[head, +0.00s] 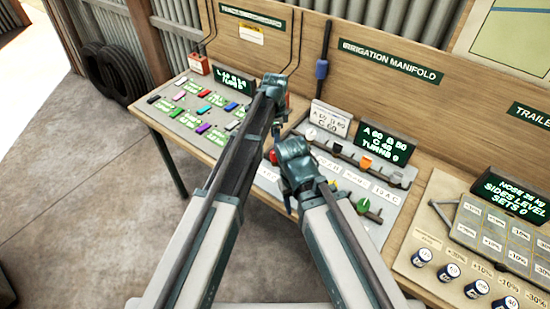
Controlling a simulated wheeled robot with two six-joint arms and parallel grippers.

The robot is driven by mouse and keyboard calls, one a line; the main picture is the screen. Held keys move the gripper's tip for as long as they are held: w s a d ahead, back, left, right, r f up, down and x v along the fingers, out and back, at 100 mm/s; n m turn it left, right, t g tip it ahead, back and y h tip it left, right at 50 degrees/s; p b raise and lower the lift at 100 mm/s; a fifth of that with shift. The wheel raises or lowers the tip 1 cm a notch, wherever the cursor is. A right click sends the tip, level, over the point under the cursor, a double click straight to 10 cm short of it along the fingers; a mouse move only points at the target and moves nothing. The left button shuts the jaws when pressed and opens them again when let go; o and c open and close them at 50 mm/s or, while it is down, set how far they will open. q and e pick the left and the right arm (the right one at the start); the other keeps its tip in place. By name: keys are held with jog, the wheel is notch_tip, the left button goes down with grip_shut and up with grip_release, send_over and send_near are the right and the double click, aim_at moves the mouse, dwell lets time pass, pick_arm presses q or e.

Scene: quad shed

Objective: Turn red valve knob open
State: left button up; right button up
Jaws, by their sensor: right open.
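No contact with the knob can be made out. My left gripper (278,88) is farther back, by the gap between the two panels. Its fingers are too hidden to tell their state. The manifold display (383,143) appears to read A 60, B 0, C 40, turns 0.
A switch panel (190,112) lies left. A panel with several cans (447,271) lies right. A dark lever (322,68) with a blue grip stands at the back.

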aim_at(275, 155)
pick_arm(q)
notch_tip(275, 155, down, 7)
jog(key=b, duration=0.6)
jog(key=shift+f, duration=0.1)
grip_shut()
